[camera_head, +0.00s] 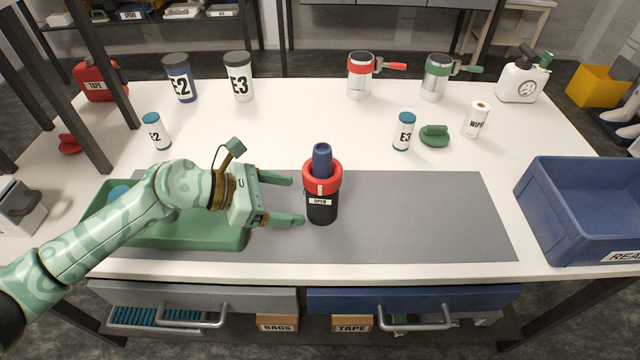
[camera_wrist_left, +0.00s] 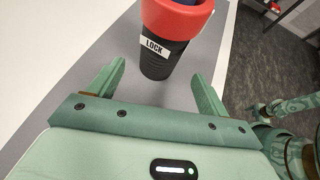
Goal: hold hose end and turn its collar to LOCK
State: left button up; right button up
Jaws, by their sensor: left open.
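The hose end stands upright on the grey mat (camera_head: 430,215): a black body (camera_head: 321,212) with a red collar (camera_head: 322,178) and a blue hose stub (camera_head: 322,158) above. In the head view the white mark on the collar sits above an OPEN label on the body. In the left wrist view the body (camera_wrist_left: 160,64) shows a LOCK label under the red collar (camera_wrist_left: 178,18). My left gripper (camera_head: 297,200) is open at the left of the body, fingers pointing at it, with a gap left. My right gripper does not show.
A green tray (camera_head: 190,238) lies under my left arm. A blue crate (camera_head: 580,215) stands at the right. Bottles, canisters and a green cap-like thing (camera_head: 434,135) stand farther back. The mat right of the hose end is clear.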

aim_at(317, 202)
pick_arm(q)
jog(key=b+x, duration=0.1)
jog(key=x, duration=0.6)
jog(key=shift+d, duration=0.15)
jog(key=c, duration=0.9)
jog(key=shift+o, duration=0.2)
